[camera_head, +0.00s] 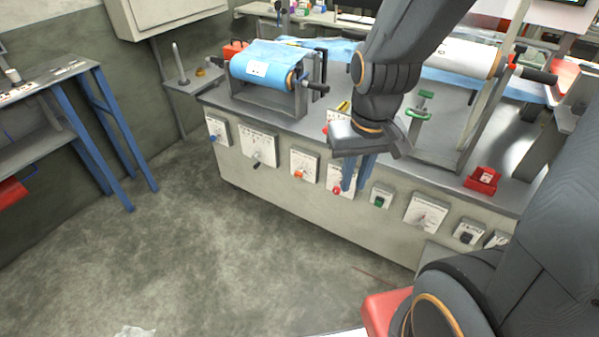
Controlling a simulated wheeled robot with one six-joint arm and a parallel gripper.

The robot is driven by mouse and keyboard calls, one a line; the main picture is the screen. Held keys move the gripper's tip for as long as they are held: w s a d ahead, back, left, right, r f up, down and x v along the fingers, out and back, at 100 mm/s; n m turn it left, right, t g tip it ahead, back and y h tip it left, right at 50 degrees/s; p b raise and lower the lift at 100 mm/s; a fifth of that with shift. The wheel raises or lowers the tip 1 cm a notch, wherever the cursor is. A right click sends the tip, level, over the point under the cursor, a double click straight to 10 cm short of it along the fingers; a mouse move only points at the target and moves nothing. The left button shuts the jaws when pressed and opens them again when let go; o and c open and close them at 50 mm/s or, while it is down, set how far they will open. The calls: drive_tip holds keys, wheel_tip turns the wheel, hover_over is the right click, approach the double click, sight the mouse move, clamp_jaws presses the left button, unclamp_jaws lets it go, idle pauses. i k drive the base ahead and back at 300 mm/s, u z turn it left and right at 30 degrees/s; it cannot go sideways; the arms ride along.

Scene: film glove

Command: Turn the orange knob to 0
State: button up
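The orange knob (299,174) sits low on a small white dial plate (304,160) on the front face of the grey bench. Its markings are too small to read, so I cannot tell its setting. My gripper (356,187) points down in front of the bench face, to the right of the orange knob and apart from it. Its two blue fingers show a gap between them, with nothing visible held. The fingers partly cover the neighbouring plate with a red knob (336,190).
More plates line the bench front: a black knob (256,163) to the left, a green knob (379,202) and a larger dial (427,212) to the right. A blue film roll (265,66) stands on top. The concrete floor (230,255) in front is clear.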

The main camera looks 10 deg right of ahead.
sight(298, 174)
drive_tip(key=z, duration=1.75)
drive_tip(key=k, duration=0.7)
drive_tip(key=u, duration=1.05)
drive_tip(key=i, duration=0.5)
